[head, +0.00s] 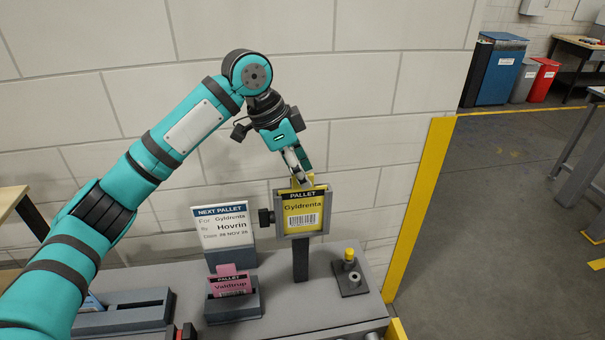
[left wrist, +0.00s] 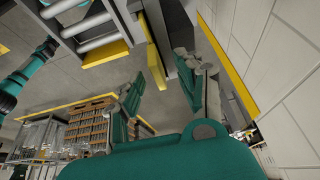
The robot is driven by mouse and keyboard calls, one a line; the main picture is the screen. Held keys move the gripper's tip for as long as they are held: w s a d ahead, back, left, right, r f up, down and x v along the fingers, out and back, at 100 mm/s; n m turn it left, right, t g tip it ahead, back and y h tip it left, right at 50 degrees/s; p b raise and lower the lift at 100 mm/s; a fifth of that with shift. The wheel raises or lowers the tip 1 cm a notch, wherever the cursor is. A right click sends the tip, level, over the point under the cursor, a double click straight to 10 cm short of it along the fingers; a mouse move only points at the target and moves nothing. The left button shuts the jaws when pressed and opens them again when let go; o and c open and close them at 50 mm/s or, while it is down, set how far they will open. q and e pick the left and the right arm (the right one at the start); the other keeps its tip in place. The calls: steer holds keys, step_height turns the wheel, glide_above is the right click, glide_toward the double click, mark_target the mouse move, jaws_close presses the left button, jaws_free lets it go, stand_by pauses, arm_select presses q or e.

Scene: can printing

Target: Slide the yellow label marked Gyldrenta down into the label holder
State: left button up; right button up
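The yellow Gyldrenta label (head: 303,221) stands upright inside the grey frame of the label holder (head: 329,211), on a dark post. Its barcode and name show in the frame. Its dark PALLET band is at the frame's top, and a yellow tab rises above it. My left gripper (head: 304,180) is at this tab, pointing down, its fingertips covering part of it. In the left wrist view its fingers (left wrist: 163,66) stand apart, so it looks open. Whether a finger touches the tab I cannot tell.
A white NEXT PALLET card (head: 223,227) stands left of the holder. A pink Vahltrup label (head: 228,284) sits in a grey rack (head: 245,304) in front. A small block with a yellow-topped peg (head: 349,255) is at right. The white wall (head: 330,90) is close behind.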

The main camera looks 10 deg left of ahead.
arm_select(q)
steer(key=v, duration=1.1)
steer(key=shift+f, duration=0.1)
